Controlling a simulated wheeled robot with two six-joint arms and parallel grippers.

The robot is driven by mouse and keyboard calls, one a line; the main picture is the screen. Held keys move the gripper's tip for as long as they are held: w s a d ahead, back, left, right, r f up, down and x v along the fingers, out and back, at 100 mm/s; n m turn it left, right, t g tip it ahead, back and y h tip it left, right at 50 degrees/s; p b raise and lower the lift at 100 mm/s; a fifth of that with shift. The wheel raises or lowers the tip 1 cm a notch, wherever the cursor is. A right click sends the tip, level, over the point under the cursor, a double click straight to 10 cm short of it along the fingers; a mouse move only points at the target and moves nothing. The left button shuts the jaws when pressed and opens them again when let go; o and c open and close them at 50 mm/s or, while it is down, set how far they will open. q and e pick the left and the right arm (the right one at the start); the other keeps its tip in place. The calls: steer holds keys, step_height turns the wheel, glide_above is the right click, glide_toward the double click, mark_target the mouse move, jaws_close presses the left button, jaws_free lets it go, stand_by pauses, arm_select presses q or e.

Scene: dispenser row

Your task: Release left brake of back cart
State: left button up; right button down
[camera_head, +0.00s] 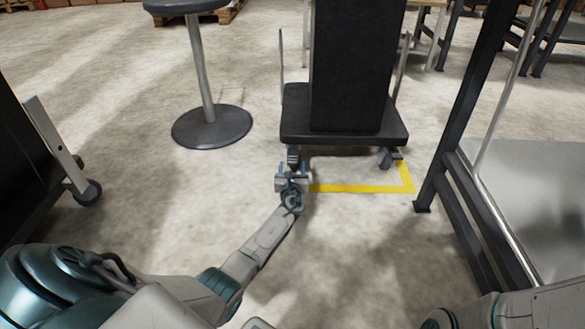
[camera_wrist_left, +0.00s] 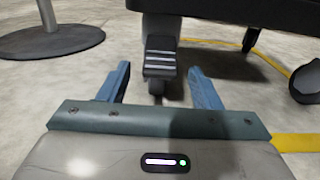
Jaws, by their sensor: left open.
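The back cart (camera_head: 340,125) is a dark cart with a tall black box on a flat base, standing ahead in the head view. Its left caster with a ribbed brake pedal (camera_wrist_left: 160,62) shows in the left wrist view, between and just beyond my fingers. The right caster (camera_head: 387,158) shows at the cart's other front corner. My left gripper (camera_head: 293,170) is low at the left caster, open, with its two blue fingers (camera_wrist_left: 160,85) on either side of the pedal's line. Whether a finger touches the pedal, I cannot tell. My right gripper is not in view; part of my right arm shows at the lower right.
Yellow floor tape (camera_head: 355,188) runs under the cart's front. A round-based stand (camera_head: 211,126) is to the left of the cart. A dark table frame (camera_head: 463,110) stands close on the right, another wheeled cart (camera_head: 62,160) at the left. The floor between is clear.

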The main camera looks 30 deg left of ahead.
mark_target(292, 163)
arm_select(q)
steer(key=shift+b+x, duration=0.65)
steer(key=shift+x, duration=0.9)
steer(key=shift+r, duration=0.1)
jaws_close()
